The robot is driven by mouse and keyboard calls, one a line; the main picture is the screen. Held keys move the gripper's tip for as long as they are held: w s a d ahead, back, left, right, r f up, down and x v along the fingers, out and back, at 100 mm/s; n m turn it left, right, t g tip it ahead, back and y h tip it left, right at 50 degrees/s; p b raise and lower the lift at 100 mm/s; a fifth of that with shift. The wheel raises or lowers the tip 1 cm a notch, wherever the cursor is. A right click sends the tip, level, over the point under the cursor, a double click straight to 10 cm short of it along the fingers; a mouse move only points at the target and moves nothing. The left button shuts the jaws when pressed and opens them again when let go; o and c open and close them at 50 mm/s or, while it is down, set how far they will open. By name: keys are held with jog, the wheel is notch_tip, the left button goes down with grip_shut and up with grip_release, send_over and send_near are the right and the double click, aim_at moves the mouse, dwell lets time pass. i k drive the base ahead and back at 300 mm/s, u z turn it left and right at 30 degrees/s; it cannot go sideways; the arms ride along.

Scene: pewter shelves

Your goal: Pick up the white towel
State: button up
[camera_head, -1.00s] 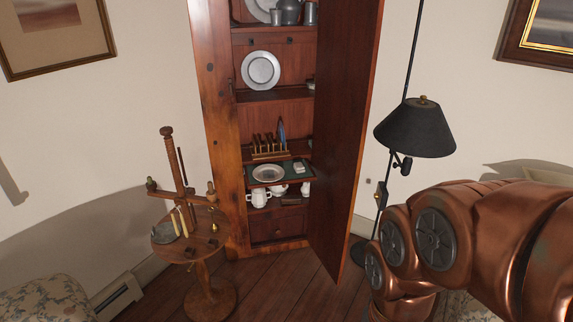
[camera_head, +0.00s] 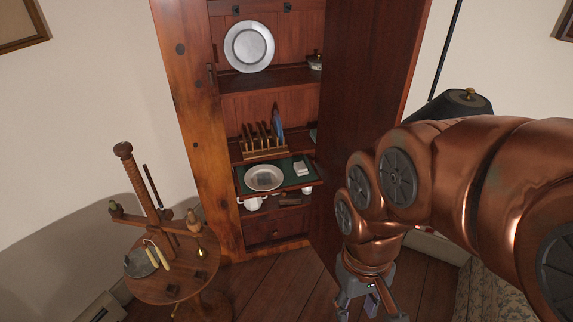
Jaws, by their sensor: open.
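A small white folded item that looks like the towel (camera_head: 301,168) lies on the right part of a green-topped tray (camera_head: 283,184) in the cabinet. A pale round plate (camera_head: 263,178) is on the same tray, to its left. My gripper (camera_head: 372,309) hangs at the lower right, pointing down, with its fingers apart and nothing seen between them. It is in front of and below the tray, to the right of the towel and clear of it. The fingertips are partly cut off by the bottom edge.
The wooden cabinet (camera_head: 197,130) has its door (camera_head: 365,110) swung open between the tray and my arm. A rack (camera_head: 265,144) stands above the tray; white cups (camera_head: 253,203) sit below. A round wooden stand (camera_head: 175,283) is at lower left, a black lamp (camera_head: 455,103) behind my arm.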

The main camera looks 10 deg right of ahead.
aim_at(300, 167)
jog(key=u, duration=1.55)
jog(key=i, duration=1.3)
jog(key=z, duration=1.3)
